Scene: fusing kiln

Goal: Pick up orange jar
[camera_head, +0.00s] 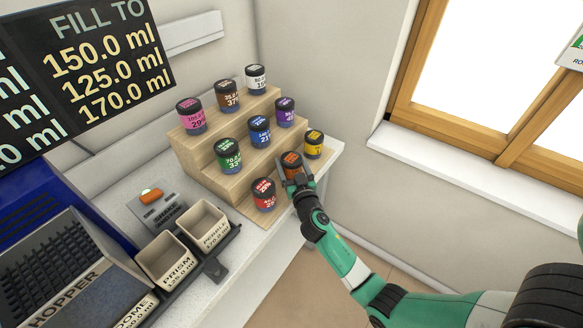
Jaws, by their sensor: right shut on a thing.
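The orange jar (291,159) has a dark lid and an orange label and is on the lowest step of the wooden stepped rack (197,153), between the red jar (264,194) and the yellow jar (313,144). My right gripper (294,174) reaches in from the lower right and is shut on the orange jar. The fingers and wrist hide the jar's lower part, so I cannot tell whether it touches the step. My left gripper is not in view.
Pink (190,115), brown, white, green, blue and purple jars stand on the rack close by. Labelled bins (165,260) and a hopper (62,275) are at the lower left. A window ledge (470,185) is on the right. A sign hangs at the upper left.

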